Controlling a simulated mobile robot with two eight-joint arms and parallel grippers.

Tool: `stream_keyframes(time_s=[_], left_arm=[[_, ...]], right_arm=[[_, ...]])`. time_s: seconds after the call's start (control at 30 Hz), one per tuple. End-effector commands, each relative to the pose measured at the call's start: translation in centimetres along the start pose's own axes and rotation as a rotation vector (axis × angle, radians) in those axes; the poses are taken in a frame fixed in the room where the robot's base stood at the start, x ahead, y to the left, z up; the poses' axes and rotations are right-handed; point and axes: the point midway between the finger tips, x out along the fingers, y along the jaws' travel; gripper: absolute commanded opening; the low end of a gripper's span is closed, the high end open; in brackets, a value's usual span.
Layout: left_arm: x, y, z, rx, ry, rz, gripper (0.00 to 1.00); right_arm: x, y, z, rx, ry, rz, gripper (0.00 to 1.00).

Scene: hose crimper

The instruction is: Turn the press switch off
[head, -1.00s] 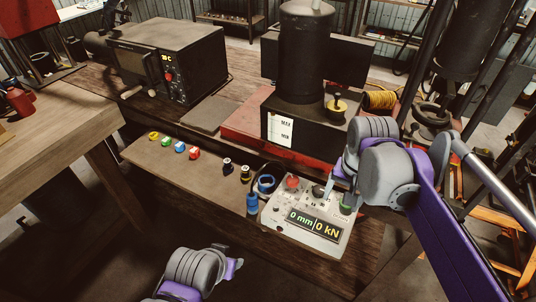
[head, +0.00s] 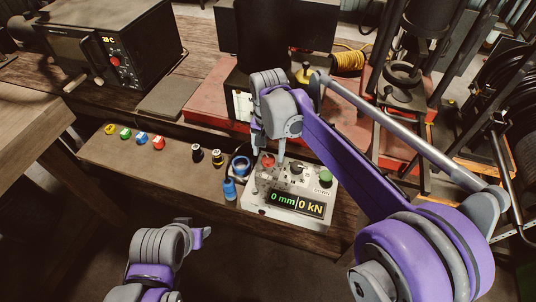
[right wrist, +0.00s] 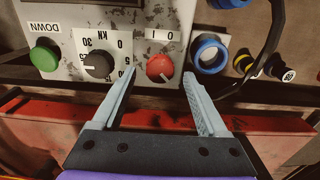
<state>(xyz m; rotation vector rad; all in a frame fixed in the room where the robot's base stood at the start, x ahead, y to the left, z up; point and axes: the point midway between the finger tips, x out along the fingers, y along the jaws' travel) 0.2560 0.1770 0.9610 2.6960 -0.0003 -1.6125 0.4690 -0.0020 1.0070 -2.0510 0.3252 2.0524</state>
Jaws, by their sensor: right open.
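The press control box (head: 296,207) sits at the right end of the low shelf, its display reading 0 mm and 0 kN. Its red switch knob (right wrist: 160,68) has 0 and I marks beside it. My right gripper (right wrist: 160,74) is open, its fingertips on either side of the red knob with gaps showing. In the head view the red knob (head: 268,161) is partly hidden between the fingers. A black dial (right wrist: 98,66) and a green DOWN button (right wrist: 44,57) are on the same panel. My left gripper (head: 202,233) is low in the head view, its jaws unclear.
A blue fitting (head: 229,188) and a blue ring (head: 240,165) lie just left of the box. Black and coloured fittings line the shelf (head: 150,185) further left. The red press base (head: 205,103) stands behind. A dark cable (right wrist: 268,50) runs near the right finger.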

Motion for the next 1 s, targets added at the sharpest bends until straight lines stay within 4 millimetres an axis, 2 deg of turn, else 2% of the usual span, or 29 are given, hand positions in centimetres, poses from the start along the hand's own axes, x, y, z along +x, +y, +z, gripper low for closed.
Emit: stream_keyframes(time_s=[0.1, 0.2, 0.5, 0.9, 1.0], left_arm=[[0.1, 0.0, 0.1, 0.0, -0.001, 0.0, 0.5], [0.1, 0.0, 0.1, 0.0, -0.001, 0.0, 0.5], [0.1, 0.0, 0.1, 0.0, -0.001, 0.0, 0.5], [0.1, 0.0, 0.1, 0.0, -0.001, 0.0, 0.5], [0.1, 0.0, 0.1, 0.0, -0.001, 0.0, 0.5]], right_arm=[[1.3, 0.0, 0.0, 0.0, 0.0, 0.0, 0.76], [1.8, 0.0, 0.0, 0.0, 0.0, 0.0, 0.76], [1.9, 0.0, 0.0, 0.0, 0.0, 0.0, 0.74], [1.9, 0.0, 0.0, -0.001, 0.0, 0.0, 0.02], [1.9, 0.0, 0.0, -0.001, 0.0, 0.0, 0.0]])
